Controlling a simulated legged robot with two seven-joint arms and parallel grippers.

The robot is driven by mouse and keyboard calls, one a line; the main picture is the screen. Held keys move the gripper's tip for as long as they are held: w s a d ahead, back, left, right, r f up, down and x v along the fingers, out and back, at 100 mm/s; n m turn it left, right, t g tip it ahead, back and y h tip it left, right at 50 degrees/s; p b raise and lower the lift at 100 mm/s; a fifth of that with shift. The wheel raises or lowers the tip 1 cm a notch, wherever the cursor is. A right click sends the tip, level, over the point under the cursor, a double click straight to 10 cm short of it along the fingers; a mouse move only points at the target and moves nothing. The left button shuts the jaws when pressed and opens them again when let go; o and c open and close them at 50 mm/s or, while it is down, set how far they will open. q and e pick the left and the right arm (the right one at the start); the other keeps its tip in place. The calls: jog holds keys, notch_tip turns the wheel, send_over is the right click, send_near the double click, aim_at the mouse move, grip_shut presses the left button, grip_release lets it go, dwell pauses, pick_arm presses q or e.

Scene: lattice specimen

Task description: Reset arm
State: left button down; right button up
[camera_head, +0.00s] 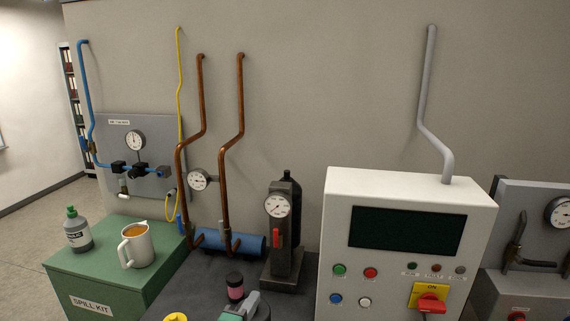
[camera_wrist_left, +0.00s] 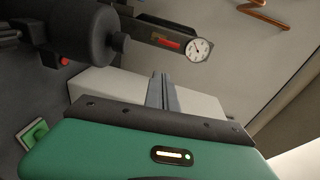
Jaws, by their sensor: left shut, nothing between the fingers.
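My left gripper (camera_head: 250,299) shows at the bottom edge of the head view, low over the dark bench top and in front of the black gauge stand. Most of its arm is cut off by the frame. In the left wrist view its grey fingers (camera_wrist_left: 163,91) stand together beyond the green gripper housing, shut with nothing between them. My right gripper is not in view.
A white control box (camera_head: 408,240) with a red-and-yellow switch stands to the right. The gauge stand (camera_head: 285,235) is on the bench. A green spill kit cabinet (camera_head: 110,268) at left bears a mug (camera_head: 136,246) and bottle (camera_head: 78,231). Copper pipes (camera_head: 229,140) run up the wall.

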pick_arm(q)
jog(key=s+a+f+n+g+y, duration=0.3)
jog(key=a+f+n+g, duration=0.1)
jog(key=f+n, duration=0.2)
jog(key=s+a+f+n+g, duration=0.2)
jog(key=s+n+g, duration=0.1)
jog(key=s+n, duration=0.2)
jog(key=s+a+f+n+g+y, duration=0.1)
jog(key=s+n, duration=0.4)
jog(key=s, duration=0.5)
jog(key=s+a+f+n+g, duration=0.4)
jog(key=s+f+g, duration=0.1)
jog(key=s, duration=0.2)
jog(key=shift+s+n+g+y, duration=0.3)
jog(key=shift+n, duration=0.1)
jog(key=shift+a, duration=0.1)
